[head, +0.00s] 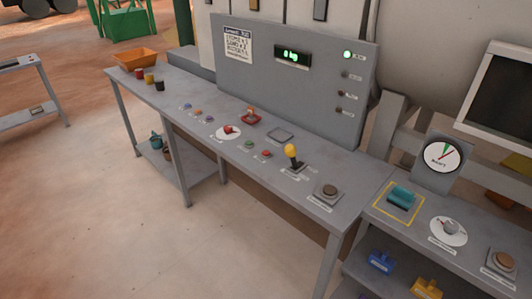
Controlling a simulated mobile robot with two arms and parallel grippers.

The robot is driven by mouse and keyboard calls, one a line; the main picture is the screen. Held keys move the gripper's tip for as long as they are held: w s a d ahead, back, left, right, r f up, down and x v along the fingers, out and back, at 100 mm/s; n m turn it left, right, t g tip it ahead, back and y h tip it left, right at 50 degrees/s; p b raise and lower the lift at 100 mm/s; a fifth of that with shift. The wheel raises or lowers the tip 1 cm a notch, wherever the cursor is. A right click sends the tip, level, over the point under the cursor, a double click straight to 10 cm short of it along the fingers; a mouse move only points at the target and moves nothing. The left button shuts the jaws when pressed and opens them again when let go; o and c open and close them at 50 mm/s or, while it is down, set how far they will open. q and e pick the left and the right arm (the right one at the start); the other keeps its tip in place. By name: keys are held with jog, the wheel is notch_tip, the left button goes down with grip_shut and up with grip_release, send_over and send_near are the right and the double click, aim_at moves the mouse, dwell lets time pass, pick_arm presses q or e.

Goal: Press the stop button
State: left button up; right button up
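A grey control bench runs diagonally through the middle of the head view. A small red button (266,154) sits on the bench top, beside a small green button (248,144). Their labels are too small to read, so I cannot tell by text which one is the stop button. A yellow-knobbed lever (290,152) stands just to the right of the red button. A white dial with a red knob (228,131) is to the left of the green button. Neither of my grippers is in view.
A round brown button (329,190) is at the bench's right end. A second bench with a gauge (442,155) is at right. The floor (120,220) in front is clear.

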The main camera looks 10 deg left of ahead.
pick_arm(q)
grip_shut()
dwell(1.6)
